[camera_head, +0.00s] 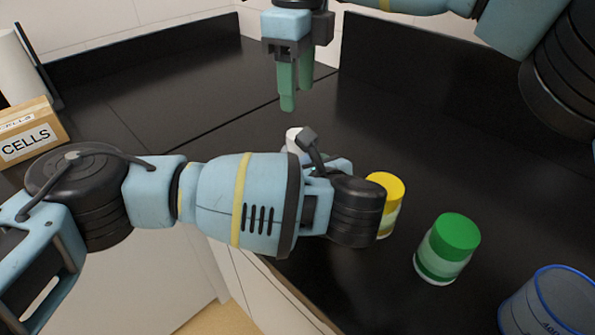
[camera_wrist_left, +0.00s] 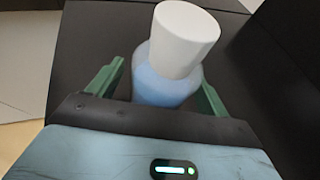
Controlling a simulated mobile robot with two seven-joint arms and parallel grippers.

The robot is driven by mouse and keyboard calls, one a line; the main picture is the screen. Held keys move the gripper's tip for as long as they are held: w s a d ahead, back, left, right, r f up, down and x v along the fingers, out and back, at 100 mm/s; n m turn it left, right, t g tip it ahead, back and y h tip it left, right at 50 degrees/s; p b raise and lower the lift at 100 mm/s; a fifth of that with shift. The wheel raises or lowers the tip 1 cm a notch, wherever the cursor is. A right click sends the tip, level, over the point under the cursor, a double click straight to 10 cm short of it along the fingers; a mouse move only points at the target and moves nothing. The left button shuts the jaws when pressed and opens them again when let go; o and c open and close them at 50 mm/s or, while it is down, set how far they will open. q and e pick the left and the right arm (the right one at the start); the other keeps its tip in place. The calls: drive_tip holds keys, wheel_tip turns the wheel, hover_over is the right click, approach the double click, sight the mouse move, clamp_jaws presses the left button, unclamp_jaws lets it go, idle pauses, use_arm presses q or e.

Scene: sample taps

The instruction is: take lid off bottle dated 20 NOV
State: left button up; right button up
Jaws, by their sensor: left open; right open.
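A bottle with a white lid (camera_wrist_left: 183,38) and a pale blue body (camera_wrist_left: 165,85) stands between the fingers of my left gripper (camera_wrist_left: 162,78), which is open around it. No date shows on it. In the head view only a bit of a white lid (camera_head: 293,139) shows behind my left arm, which hides the left fingers and the bottle's body. My right gripper (camera_head: 291,84) is open and empty, fingers pointing down, above and behind that lid. A yellow-lidded container (camera_head: 388,200) and a green-lidded one (camera_head: 447,248) stand to the right, with no readable dates.
A blue-rimmed container (camera_head: 550,305) stands at the lower right. A cardboard box marked CELLS (camera_head: 30,135) and a white roll (camera_head: 15,72) are at the left. The black counter (camera_head: 190,95) is clear at the back left; low black upstands edge it behind.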

use_arm(q)
drive_tip(key=shift+w+a+f, duration=0.2)
drive_tip(key=shift+w, duration=0.25)
